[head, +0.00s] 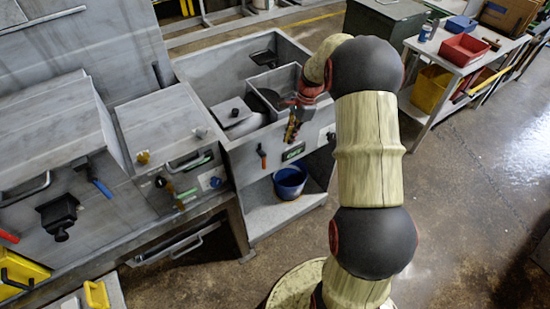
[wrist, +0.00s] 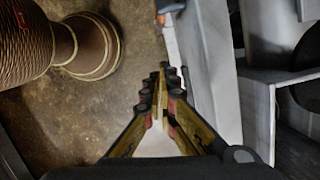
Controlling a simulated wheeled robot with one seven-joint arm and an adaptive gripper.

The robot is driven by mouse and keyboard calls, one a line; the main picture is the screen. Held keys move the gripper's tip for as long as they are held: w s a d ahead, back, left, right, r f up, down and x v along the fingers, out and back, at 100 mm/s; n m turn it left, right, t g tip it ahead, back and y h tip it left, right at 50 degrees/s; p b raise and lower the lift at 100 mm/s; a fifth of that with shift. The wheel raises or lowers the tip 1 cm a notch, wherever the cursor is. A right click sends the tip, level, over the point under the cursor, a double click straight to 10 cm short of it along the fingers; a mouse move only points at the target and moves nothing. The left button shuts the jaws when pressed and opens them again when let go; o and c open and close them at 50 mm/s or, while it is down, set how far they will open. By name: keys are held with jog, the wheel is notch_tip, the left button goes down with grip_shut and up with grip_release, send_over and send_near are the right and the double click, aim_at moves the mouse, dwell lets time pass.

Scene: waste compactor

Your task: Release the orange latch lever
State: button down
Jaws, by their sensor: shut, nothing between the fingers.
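My gripper (head: 290,138) is to the right of the lever in the head view, close to the cabinet's front rim. In the wrist view my gripper (wrist: 162,72) has its fingers together with nothing between them.
A blue bucket (head: 290,181) stands on the shelf below. A green-lit label (head: 293,151) is on the cabinet front, right of the lever. An open bin (head: 273,84) sits inside the cabinet top. The floor (head: 455,185) to the right is clear.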

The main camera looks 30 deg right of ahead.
jog(key=shift+a, duration=0.1)
jog(key=w+a+f+b, duration=0.1)
jog(key=a+f, duration=0.5)
jog(key=f, duration=0.3)
jog(key=shift+a+f, duration=0.15)
jog(key=shift+f, duration=0.15)
